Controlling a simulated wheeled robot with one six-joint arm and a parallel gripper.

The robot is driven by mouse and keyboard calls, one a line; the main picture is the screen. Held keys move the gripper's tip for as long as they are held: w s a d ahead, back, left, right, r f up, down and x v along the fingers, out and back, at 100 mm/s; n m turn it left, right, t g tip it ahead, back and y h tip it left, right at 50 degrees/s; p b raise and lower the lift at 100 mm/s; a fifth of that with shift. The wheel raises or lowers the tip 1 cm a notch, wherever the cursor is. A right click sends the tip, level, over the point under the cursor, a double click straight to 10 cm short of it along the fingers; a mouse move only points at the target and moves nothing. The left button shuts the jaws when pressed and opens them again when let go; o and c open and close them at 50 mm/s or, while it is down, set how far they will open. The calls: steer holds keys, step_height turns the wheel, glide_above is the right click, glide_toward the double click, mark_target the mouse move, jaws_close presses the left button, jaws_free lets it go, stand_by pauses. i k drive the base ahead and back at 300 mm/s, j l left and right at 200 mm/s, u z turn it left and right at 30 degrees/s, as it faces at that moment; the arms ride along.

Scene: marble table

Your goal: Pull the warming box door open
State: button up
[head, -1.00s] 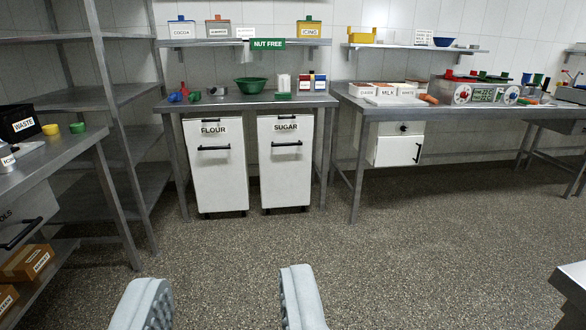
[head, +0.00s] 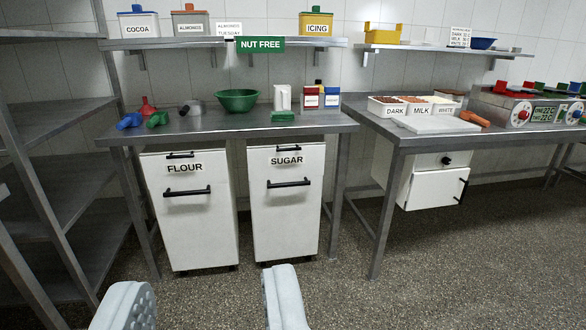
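A white box that looks like the warming box (head: 425,161) hangs under the right steel table. It has a black knob on its front. Its white door (head: 432,189) is shut, with a black upright bar handle (head: 462,191) at the door's right edge. My gripper (head: 203,303) shows at the bottom of the view as two pale grey fingers spread wide apart, with nothing between them. It is well short of the box, to its left in the picture, and touches nothing.
White FLOUR (head: 188,225) and SUGAR (head: 287,220) bins stand under the middle table (head: 235,127). The right table's leg (head: 386,220) stands left of the warming box. A steel rack (head: 60,185) is at left. Speckled floor (head: 400,290) is clear in front of the box.

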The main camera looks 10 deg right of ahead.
mark_target(433, 189)
steer(key=i+l, duration=0.4)
steer(key=i, duration=0.25)
steer(key=i+l+u, duration=0.15)
steer(key=i+l, duration=0.25)
steer(key=i, duration=0.2)
steer(key=l, duration=0.45)
steer(key=i+l+z, duration=0.15)
steer(key=l, duration=0.7)
steer(key=i+l+z, duration=0.15)
steer(key=l, duration=0.3)
